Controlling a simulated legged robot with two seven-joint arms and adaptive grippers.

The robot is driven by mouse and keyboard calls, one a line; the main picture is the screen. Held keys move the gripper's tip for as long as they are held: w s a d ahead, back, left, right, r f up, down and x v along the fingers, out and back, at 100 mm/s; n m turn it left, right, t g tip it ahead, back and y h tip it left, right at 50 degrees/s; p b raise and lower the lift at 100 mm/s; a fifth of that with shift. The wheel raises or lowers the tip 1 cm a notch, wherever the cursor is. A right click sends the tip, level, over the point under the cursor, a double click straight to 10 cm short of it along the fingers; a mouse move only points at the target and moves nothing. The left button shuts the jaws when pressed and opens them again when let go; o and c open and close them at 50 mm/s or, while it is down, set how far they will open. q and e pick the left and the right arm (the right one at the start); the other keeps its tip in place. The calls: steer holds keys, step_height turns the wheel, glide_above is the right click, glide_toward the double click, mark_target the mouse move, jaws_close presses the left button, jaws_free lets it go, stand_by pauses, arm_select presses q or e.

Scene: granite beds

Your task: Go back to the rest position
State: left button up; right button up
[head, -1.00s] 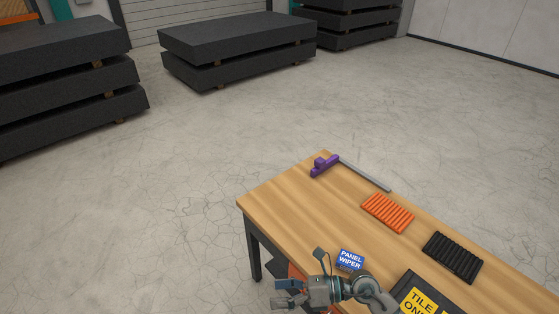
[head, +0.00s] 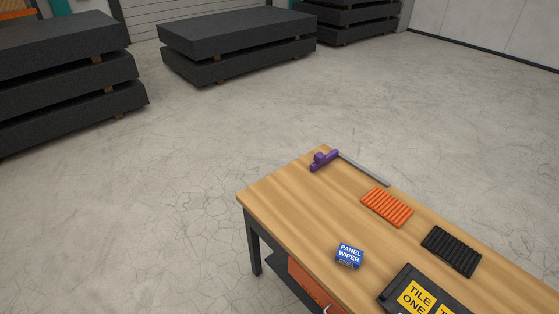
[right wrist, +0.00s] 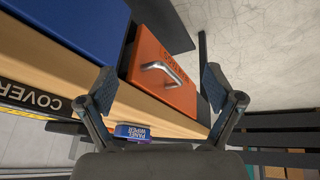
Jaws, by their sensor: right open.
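My right gripper (right wrist: 158,78) shows only in the right wrist view. Its two fingers are spread wide apart with nothing between them. Behind the gap is an orange drawer front with a metal handle (right wrist: 163,70), and I cannot tell the distance to it. The wooden table (head: 290,195) stands at the lower right of the head view, and neither gripper shows over it. My left gripper is in no view.
On the table are a blue panel wiper block (head: 349,255), an orange ribbed pad (head: 387,207), a black ribbed pad (head: 451,251), a purple clamp-like tool (head: 323,160) and a black tray with yellow tile labels (head: 396,281). Dark granite stacks (head: 235,45) stand behind. The floor between is clear.

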steer(key=s+f+g, duration=0.1)
steer(key=s+f, duration=0.4)
steer(key=f, duration=0.8)
steer(key=s+f+g, duration=0.1)
steer(key=s+f, duration=0.4)
steer(key=f, duration=0.8)
steer(key=s+f+g, duration=0.1)
steer(key=s+f, duration=0.4)
steer(key=f, duration=0.8)
steer(key=shift+s+d+g, duration=0.35)
steer(key=shift+d+g, duration=0.05)
